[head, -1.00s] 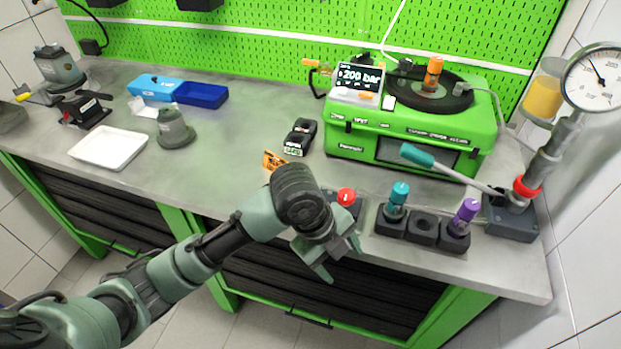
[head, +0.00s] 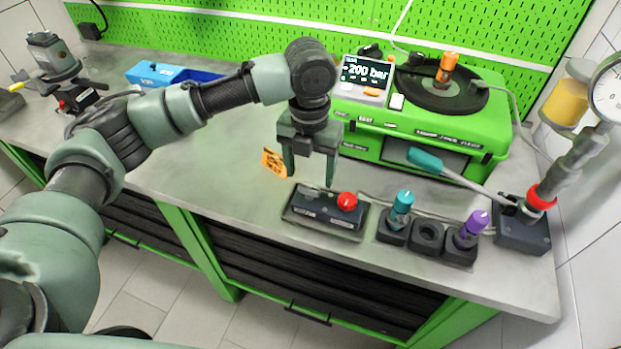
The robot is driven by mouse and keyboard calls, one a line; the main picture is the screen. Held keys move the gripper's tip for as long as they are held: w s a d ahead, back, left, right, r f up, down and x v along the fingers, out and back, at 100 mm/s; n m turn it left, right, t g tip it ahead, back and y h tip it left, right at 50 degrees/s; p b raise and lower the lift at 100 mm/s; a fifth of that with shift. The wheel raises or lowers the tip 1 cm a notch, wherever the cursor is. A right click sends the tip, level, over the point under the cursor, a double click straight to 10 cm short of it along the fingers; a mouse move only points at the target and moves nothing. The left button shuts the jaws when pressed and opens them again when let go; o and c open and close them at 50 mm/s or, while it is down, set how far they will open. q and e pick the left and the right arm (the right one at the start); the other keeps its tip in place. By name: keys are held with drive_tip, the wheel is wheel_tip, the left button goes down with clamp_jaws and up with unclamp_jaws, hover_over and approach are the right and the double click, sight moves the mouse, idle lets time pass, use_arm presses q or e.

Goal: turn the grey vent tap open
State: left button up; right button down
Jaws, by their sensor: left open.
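I cannot clearly make out a grey vent tap. A hand pump with a dark base block (head: 522,236), a red ring (head: 541,197) and a long lever with a teal grip (head: 426,159) stands at the right end of the bench. A small dark part (head: 508,205) sits on its base, too small to identify. My left gripper (head: 310,180) is open and empty, pointing down. My right gripper is not in view.
The control box bears a red button (head: 347,201). A dark holder (head: 428,236) carries a teal-capped piece (head: 401,203) and a purple-capped piece (head: 473,230). The green unit (head: 478,150) stands behind. An orange card (head: 274,162) is left of the gripper. The bench's left middle is clear.

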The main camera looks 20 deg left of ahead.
sight(309, 187)
use_arm(q)
drive_tip(key=f, duration=0.3)
drive_tip(key=shift+s, duration=0.25)
drive_tip(key=shift+w+f, duration=0.15)
drive_tip(key=shift+f, duration=0.3)
drive_tip(key=c, duration=1.4)
drive_tip(key=shift+r+n+p, duration=0.2)
drive_tip(key=shift+n+p, duration=0.1)
drive_tip(key=shift+p, duration=0.45)
drive_tip(key=n+p, duration=1)
drive_tip(key=p, duration=0.3)
drive_tip(key=shift+r+n, duration=0.15)
drive_tip(key=shift+n, duration=0.25)
drive_tip(key=n+p, duration=0.1)
drive_tip(key=n, duration=0.1)
drive_tip(key=shift+n+p, duration=0.3)
drive_tip(key=shift+p, duration=0.05)
drive_tip(key=shift+f+n, duration=0.2)
drive_tip(key=shift+n, duration=1.7)
